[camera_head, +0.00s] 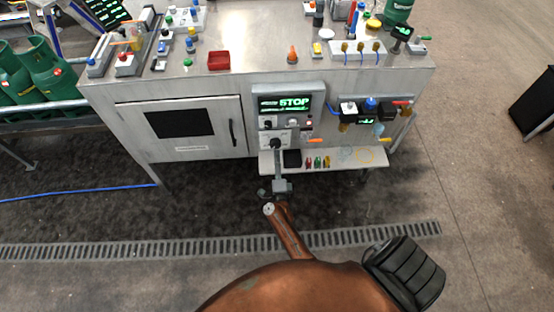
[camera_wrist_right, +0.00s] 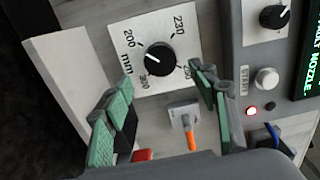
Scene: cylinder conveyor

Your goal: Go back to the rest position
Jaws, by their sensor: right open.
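My right gripper (camera_head: 277,150) is small and partly unclear in the head view, low in front of the control panel. In the right wrist view my right gripper (camera_wrist_right: 160,108) has its green-padded fingers spread wide, with nothing between them. Beyond the fingertips is a black dial knob (camera_wrist_right: 160,58) on a white plate marked in mm, and the fingers look apart from it. My left gripper is not in view.
An orange-handled lever (camera_wrist_right: 190,132) sits close to the fingers. A narrow shelf (camera_head: 375,158) juts out below the panel on the metal bench (camera_head: 250,78). Green cylinders (camera_head: 45,70) stand at left. The floor at right is largely clear.

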